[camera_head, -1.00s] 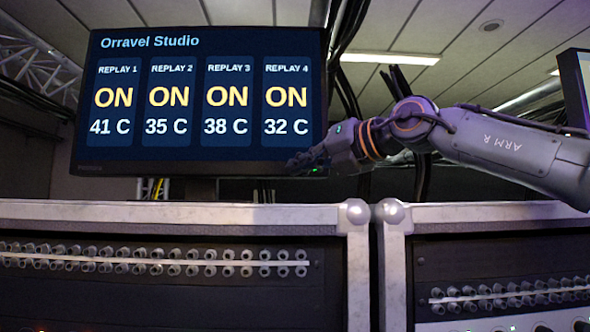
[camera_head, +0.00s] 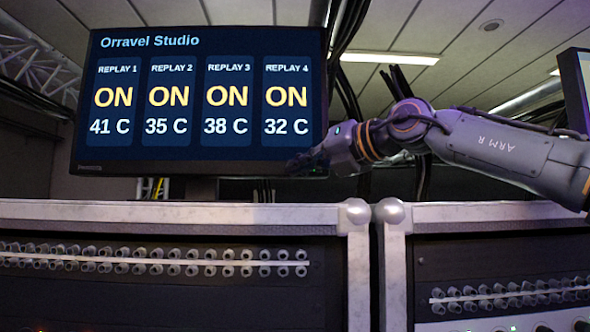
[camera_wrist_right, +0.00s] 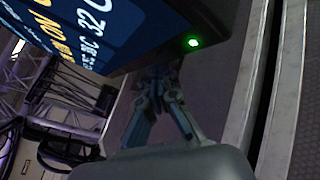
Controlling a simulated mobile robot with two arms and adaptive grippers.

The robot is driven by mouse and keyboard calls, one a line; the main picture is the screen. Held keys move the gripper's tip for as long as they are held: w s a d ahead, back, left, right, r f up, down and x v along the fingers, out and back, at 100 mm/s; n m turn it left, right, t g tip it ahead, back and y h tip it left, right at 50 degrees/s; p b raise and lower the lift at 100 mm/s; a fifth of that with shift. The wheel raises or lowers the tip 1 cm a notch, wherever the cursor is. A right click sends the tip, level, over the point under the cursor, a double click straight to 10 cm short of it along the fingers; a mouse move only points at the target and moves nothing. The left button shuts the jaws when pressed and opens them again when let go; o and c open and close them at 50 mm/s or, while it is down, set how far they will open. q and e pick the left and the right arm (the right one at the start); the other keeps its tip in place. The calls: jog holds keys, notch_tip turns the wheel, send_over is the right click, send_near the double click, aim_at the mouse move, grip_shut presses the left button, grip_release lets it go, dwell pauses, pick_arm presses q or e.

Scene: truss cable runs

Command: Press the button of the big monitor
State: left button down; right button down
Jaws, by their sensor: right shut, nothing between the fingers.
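The big monitor (camera_head: 200,168) is lit and shows "Orravel Studio" with replay panels reading ON. My right gripper (camera_head: 298,163) comes in from the right, with its fingertips in front of the monitor's lower right corner. The right wrist view shows the gripper (camera_wrist_right: 158,74) shut and empty, its tips close to the monitor's lower edge (camera_wrist_right: 150,48). I cannot tell whether they touch it. A small green light (camera_wrist_right: 193,42) glows on the monitor's bezel near the corner; whether it is the button itself is unclear. My left gripper is out of view.
Two rack cases with pale metal edges (camera_head: 180,213) stand below, with rows of connectors (camera_head: 150,262). Dark cables (camera_head: 345,60) hang behind the monitor's right side. Another screen (camera_head: 577,90) cuts in at the right edge.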

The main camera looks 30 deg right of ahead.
jog(key=shift+w+d, duration=0.25)
jog(key=shift+w, duration=0.1)
dwell(0.7)
jog(key=shift+s, duration=0.1)
jog(key=shift+s+a+f+b, duration=0.1)
jog(key=shift+s+a+b, duration=0.25)
jog(key=shift+s+b, duration=0.15)
jog(key=shift+s+a, duration=0.1)
jog(key=shift+s, duration=0.05)
jog(key=shift+s+a+b, duration=0.35)
jog(key=shift+s+b, duration=0.2)
jog(key=shift+s+a+b, duration=0.35)
jog(key=shift+s+a, duration=0.15)
jog(key=shift+s, duration=0.3)
jog(key=shift+s+a+b, duration=0.35)
jog(key=shift+s+a, duration=0.15)
jog(key=shift+s, duration=0.3)
